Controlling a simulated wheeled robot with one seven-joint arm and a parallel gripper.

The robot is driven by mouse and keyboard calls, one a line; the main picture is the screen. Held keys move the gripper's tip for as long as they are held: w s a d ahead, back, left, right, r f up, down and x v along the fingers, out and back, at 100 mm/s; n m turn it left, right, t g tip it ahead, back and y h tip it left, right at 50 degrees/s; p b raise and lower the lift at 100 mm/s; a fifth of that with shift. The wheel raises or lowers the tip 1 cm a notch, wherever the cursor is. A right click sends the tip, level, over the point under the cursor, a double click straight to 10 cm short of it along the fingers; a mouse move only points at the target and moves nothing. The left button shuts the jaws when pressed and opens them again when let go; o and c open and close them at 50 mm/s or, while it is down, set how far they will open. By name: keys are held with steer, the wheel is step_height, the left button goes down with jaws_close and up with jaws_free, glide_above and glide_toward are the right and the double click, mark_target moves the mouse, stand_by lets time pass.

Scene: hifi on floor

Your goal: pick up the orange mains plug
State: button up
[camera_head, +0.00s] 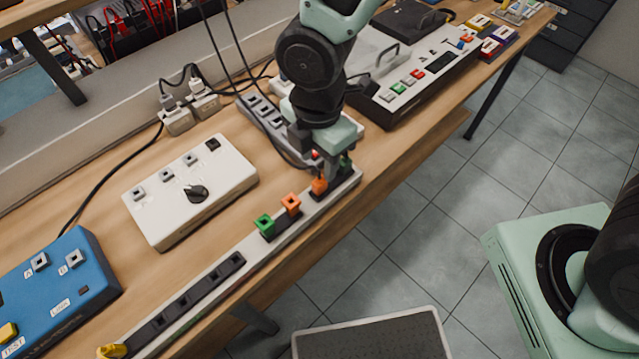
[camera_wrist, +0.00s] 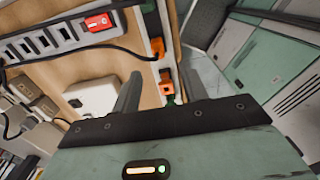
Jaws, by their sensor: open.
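The orange mains plug (camera_head: 320,186) with a black cable sits in the long strip along the bench's front edge. It also shows in the wrist view (camera_wrist: 157,47), beyond my fingertips. A second orange piece (camera_head: 291,204) stands beside it on the strip, and it shows lower in the wrist view (camera_wrist: 166,88). My gripper (camera_head: 326,168) is over the strip, close to the plug and partly in front of it in the head view. In the wrist view my gripper (camera_wrist: 157,82) has its fingers apart with nothing held. Contact with the plug cannot be told.
A green piece (camera_head: 264,225) stands on the strip left of the orange ones. A grey power strip with a red switch (camera_wrist: 99,22) lies behind. A white box (camera_head: 190,190) and a blue box (camera_head: 62,290) are to the left. Open floor (camera_head: 400,250) lies in front.

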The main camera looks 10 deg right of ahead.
mark_target(318, 183)
steer(key=shift+w+f+p, duration=0.15)
steer(key=shift+f+p, duration=0.45)
steer(key=shift+f, duration=3.6)
jaws_close()
